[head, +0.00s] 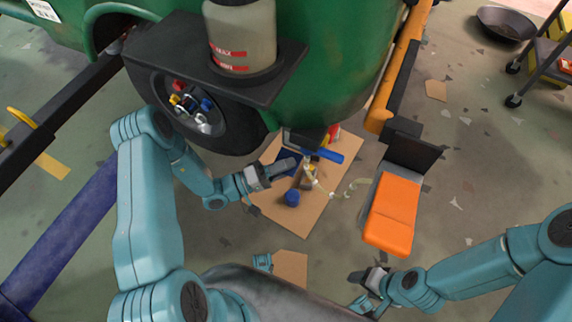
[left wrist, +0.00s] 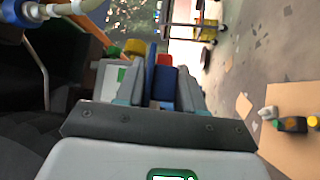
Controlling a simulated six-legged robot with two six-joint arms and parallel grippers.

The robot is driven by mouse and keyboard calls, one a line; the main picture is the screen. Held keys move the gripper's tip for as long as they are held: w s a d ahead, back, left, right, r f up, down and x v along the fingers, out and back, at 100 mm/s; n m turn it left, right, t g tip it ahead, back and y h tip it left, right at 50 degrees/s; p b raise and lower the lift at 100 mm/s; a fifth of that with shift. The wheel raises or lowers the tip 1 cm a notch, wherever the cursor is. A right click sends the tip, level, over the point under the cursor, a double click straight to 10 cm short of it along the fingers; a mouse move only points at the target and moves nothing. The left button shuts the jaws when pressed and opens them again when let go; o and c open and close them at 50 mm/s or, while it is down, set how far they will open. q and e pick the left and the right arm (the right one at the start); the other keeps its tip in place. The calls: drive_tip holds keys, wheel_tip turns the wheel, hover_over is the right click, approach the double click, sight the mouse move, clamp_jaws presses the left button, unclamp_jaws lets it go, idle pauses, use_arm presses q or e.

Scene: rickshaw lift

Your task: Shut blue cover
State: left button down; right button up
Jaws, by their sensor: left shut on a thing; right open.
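The blue cover (head: 326,154) shows as a flat blue piece under the dark box at the lower edge of the green body. My left gripper (head: 290,163) reaches it from the left, with its fingers at the cover. In the left wrist view, the fingers (left wrist: 165,95) are closed around a blue piece (left wrist: 163,88), with red just beyond it. The fingers hide part of it, and I cannot tell how far the cover is open. My right gripper (head: 360,287) is open and empty, low in the head view, apart from everything.
A cardboard sheet (head: 315,218) lies on the floor below, with a round blue cap (head: 292,198) over it. An orange-topped case (head: 393,212) stands to the right. A wheel (head: 235,130) and a dark shelf with a bottle (head: 243,42) are close above my left arm.

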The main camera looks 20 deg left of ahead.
use_arm(q)
drive_tip(key=shift+f, duration=0.15)
drive_tip(key=c, duration=0.9)
unclamp_jaws()
drive_tip(key=shift+a, duration=0.1)
drive_tip(key=p+v, duration=0.1)
drive_tip(key=v, duration=1.5)
drive_tip(key=shift+s, duration=0.15)
